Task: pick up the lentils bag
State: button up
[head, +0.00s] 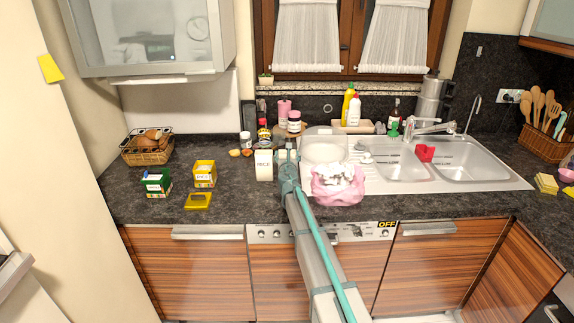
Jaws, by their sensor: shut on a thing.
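My gripper (287,158) is over the middle of the dark counter, just left of the white dish by the sink. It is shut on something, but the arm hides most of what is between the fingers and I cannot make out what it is. A white packet with dark lettering (264,166) stands upright directly left of the gripper; I cannot tell whether they touch. I cannot pick out a bag clearly marked as lentils. A pink bag with white contents (338,186) sits right of the gripper at the counter's front.
A green box (156,184), a yellow box (204,174) and a flat yellow item (198,201) are on the left counter, before a wicker basket (147,148). Small jars and bottles stand behind the gripper. The sink (470,160) is at right. The front-left counter is partly clear.

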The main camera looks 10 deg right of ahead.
jog(key=shift+r, duration=0.15)
notch_tip(320, 180, up, 18)
jog(key=p, duration=0.8)
dwell(0.4)
